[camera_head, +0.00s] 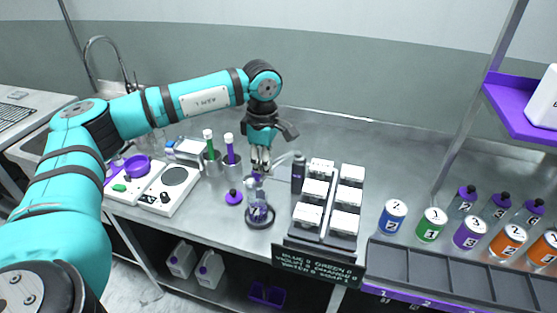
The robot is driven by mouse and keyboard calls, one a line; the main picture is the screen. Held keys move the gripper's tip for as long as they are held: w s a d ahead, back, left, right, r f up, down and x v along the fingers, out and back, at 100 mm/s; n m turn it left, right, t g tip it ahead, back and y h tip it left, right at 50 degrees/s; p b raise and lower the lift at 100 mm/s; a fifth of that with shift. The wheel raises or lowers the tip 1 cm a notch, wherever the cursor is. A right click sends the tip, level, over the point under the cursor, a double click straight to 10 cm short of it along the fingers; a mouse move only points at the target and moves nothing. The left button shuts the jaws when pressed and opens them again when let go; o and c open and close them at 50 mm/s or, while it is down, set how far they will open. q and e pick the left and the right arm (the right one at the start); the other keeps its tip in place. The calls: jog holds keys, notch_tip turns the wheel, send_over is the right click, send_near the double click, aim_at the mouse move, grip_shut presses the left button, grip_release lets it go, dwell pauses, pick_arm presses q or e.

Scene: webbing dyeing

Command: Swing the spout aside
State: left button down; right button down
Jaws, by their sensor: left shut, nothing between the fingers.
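My left gripper (261,169) points down above the worktop, fingers together and empty. A thin pale bar that looks like the spout (282,160) slants beside the fingertips, to their right. It seems to come from a dark upright post (298,173); whether the fingers touch the bar, I cannot tell. A clear flask with purple liquid (258,213) stands on a dark round base (262,224) below my gripper. The flask's top is partly hidden close under the fingertips. My right gripper is not in view.
A rack of white blocks (325,240) stands right of the post. Two cups (232,166) with green and purple tubes stand left of my gripper. A purple stopper (234,197) lies near the flask. Numbered cans (432,224) stand far right. The worktop behind the rack is clear.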

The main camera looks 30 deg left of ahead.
pick_arm(q)
notch_tip(320, 180, down, 4)
jog(key=b, duration=0.2)
jog(key=shift+r+b, duration=0.2)
jog(key=shift+b, duration=0.15)
jog(key=shift+a, duration=0.1)
dwell(0.3)
jog(key=shift+w+a, duration=0.15)
jog(key=shift+a, duration=0.95)
jog(key=shift+w+a, duration=0.2)
jog(key=shift+a, duration=0.35)
jog(key=shift+w+a, duration=0.15)
jog(key=shift+a, duration=0.4)
